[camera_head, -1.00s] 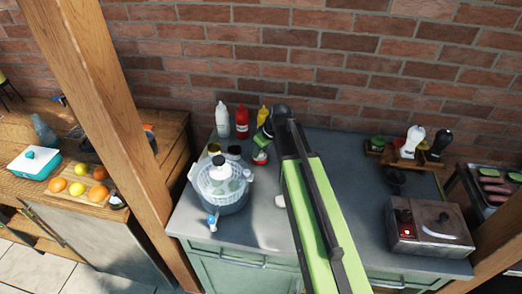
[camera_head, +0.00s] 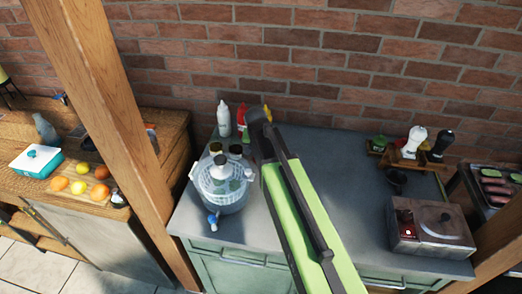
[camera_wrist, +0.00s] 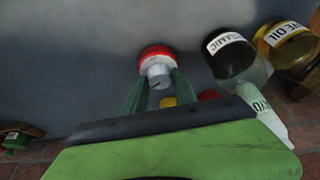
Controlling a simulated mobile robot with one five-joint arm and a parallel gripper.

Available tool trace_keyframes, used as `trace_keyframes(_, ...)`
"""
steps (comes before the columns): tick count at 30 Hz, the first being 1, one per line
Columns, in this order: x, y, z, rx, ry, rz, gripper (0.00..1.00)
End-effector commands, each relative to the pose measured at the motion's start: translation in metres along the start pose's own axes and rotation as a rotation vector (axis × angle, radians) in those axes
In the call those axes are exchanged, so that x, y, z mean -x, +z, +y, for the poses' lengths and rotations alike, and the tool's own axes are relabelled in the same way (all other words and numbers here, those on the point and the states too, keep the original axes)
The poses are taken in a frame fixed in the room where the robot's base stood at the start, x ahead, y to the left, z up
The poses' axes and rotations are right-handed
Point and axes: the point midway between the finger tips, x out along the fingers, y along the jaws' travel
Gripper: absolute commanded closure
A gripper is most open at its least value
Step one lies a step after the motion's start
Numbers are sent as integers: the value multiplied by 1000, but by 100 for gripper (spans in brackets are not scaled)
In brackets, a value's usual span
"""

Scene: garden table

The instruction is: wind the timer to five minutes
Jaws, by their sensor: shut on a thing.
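The timer (camera_wrist: 156,51) is a small round thing with a red and white body and a pale knob (camera_wrist: 159,82), seen in the wrist view against the grey worktop. My gripper (camera_wrist: 158,84) has its two dark green fingers on either side of the knob and is shut on it. A small dark mark shows on the knob; I cannot read the setting. In the head view my green arm hides the timer and the fingertips.
A clear drinks dispenser (camera_head: 222,190) with a blue tap stands left of my arm. Balsamic (camera_wrist: 229,54) and olive oil (camera_wrist: 286,45) bottles stand near the timer, with a white mayo bottle (camera_head: 223,119) behind. The worktop (camera_head: 345,180) right of my arm is mostly clear.

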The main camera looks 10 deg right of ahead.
Motion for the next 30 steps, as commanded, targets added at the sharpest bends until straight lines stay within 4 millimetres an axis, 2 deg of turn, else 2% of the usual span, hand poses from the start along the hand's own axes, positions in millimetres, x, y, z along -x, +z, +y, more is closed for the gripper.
trace_keyframes(15,0,0,-2,-326,135,-3,100)
trace_keyframes(30,0,0,-2,-398,165,-3,100)
